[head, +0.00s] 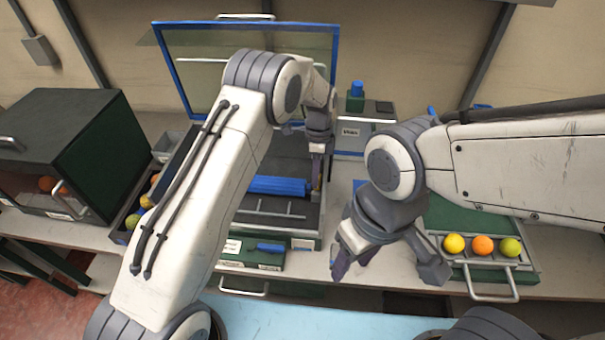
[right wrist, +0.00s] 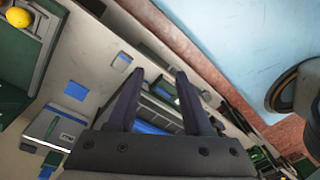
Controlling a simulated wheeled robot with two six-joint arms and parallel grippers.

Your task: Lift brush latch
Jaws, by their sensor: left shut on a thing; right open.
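The machine with its glass lid (head: 258,75) raised holds a blue roller brush (head: 279,186) lying across its dark bed. My left gripper (head: 318,172) points down at the right end of the roller. It is shut on a small part there, which appears to be the brush latch; the fingers mostly hide it, and I cannot tell how far it is raised. My right gripper (head: 354,262) is open and empty, in front of the bench to the right of the machine. Its two dark fingers stand apart in the right wrist view (right wrist: 160,80).
A tray (head: 460,262) with yellow, orange and green balls stands at the right. A dark green cabinet (head: 75,130) stands at the left, beside a bin of fruit. A grey box (head: 352,135) with a blue knob is behind my left gripper. A pale blue surface (head: 300,322) lies in front.

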